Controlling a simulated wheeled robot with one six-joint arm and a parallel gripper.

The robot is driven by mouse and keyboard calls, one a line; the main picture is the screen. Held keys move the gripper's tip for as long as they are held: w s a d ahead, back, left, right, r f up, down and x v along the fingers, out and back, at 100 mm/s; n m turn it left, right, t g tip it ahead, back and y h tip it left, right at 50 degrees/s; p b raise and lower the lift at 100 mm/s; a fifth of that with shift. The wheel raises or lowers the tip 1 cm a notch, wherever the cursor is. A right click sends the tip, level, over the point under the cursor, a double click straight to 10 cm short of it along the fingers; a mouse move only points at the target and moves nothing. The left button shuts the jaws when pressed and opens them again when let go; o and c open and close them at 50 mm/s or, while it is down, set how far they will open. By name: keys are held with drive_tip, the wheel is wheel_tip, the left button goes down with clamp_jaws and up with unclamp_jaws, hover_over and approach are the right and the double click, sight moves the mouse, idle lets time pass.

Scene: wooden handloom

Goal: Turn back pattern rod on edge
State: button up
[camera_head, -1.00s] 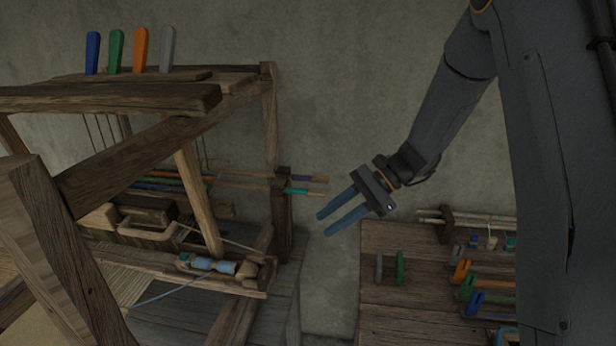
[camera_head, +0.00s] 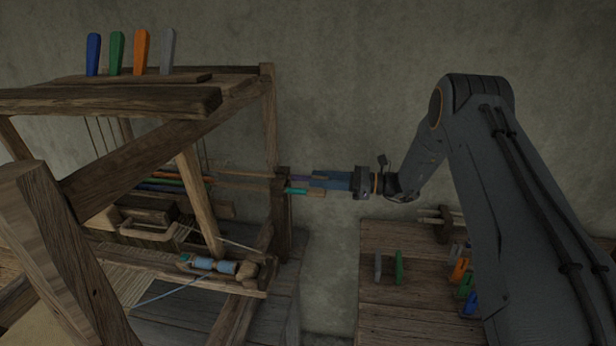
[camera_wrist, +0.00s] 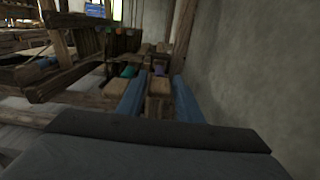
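Two pattern rods stick out from the right side of the loom. The back rod has a purple band (camera_head: 300,178) and the front rod a teal band (camera_head: 298,190), with a bare wooden end. My gripper (camera_head: 318,180) is level at the rod ends, pointing left at the loom. In the wrist view the back rod's wooden end (camera_wrist: 158,88) lies between my two blue fingers, with narrow gaps beside it, so the gripper looks open around it. The front rod's end (camera_wrist: 116,86) is outside, left of the left finger. The head view's finger partly hides the back rod's end.
The loom's upright post (camera_head: 282,215) stands just left of my fingertips. A wall runs close behind the rods. A side table (camera_head: 375,310) with coloured pegs and holders is below my arm. Several coloured pegs (camera_head: 116,52) stand on top of the loom.

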sight(308, 176)
drive_tip(key=shift+w+a+p, duration=0.2)
drive_tip(key=shift+a+p, duration=0.1)
drive_tip(key=shift+a, duration=0.75)
drive_tip(key=shift+w+a+p, duration=0.2)
drive_tip(key=shift+a+p, duration=0.1)
drive_tip(key=shift+a, duration=0.7)
drive_tip(key=shift+c, duration=0.5)
drive_tip(key=c, duration=0.7)
drive_tip(key=shift+o, duration=0.2)
drive_tip(key=shift+f+n+b, duration=0.1)
drive_tip(key=shift+n+b, duration=0.5)
drive_tip(key=shift+b, duration=0.1)
drive_tip(key=shift+n+b, duration=0.7)
drive_tip(key=shift+n, duration=0.2)
